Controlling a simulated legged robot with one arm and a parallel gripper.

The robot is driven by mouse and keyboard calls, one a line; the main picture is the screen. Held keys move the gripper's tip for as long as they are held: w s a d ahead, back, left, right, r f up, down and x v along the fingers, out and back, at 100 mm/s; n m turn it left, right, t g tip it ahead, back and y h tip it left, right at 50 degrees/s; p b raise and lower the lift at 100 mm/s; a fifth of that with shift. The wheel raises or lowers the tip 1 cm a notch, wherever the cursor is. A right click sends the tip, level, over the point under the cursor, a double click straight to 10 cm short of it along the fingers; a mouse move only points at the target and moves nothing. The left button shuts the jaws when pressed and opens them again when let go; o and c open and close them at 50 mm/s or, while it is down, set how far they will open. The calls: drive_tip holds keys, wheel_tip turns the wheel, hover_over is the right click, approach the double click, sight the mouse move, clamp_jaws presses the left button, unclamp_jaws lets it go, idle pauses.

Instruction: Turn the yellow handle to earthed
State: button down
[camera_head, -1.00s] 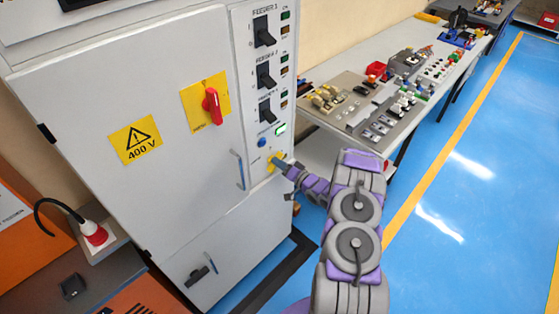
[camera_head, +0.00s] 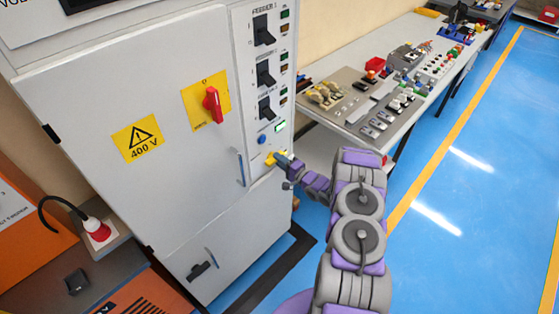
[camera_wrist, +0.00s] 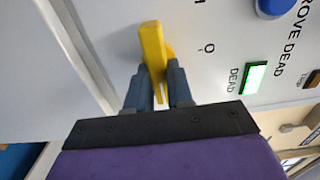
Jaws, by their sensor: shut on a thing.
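The yellow handle (camera_wrist: 152,52) sits on the cabinet's narrow right-hand panel, and in the head view it shows as a small yellow piece (camera_head: 270,157) low on that panel. My gripper (camera_wrist: 158,88) is shut on the handle, one finger on each side of it. In the wrist view the handle runs nearly along the line of the fingers, tilted slightly. An "O" mark is beside it, and a second mark is partly seen. The handle's lower part is partly hidden between the fingers. The green "DEAD" lamp (camera_wrist: 254,79) is lit.
A blue button (camera_head: 262,139) is just above the handle. The cabinet door carries a vertical door handle (camera_head: 240,168) close by on the left and a red rotary switch (camera_head: 213,104). A workbench (camera_head: 345,122) with parts stands to the right. The blue floor beyond is clear.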

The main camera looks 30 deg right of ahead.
drive_tip(key=shift+w+d+r, duration=0.1)
drive_tip(key=shift+d+r, duration=0.05)
drive_tip(key=shift+d, duration=0.05)
idle(0.3)
drive_tip(key=c, duration=1.4)
unclamp_jaws()
drive_tip(key=o, duration=0.4)
drive_tip(key=shift+w+d+f, duration=0.1)
drive_tip(key=shift+w+f, duration=0.05)
drive_tip(key=shift+f, duration=0.1)
drive_tip(key=p+v, duration=0.1)
drive_tip(key=v, duration=1.6)
drive_tip(key=shift+s, duration=0.25)
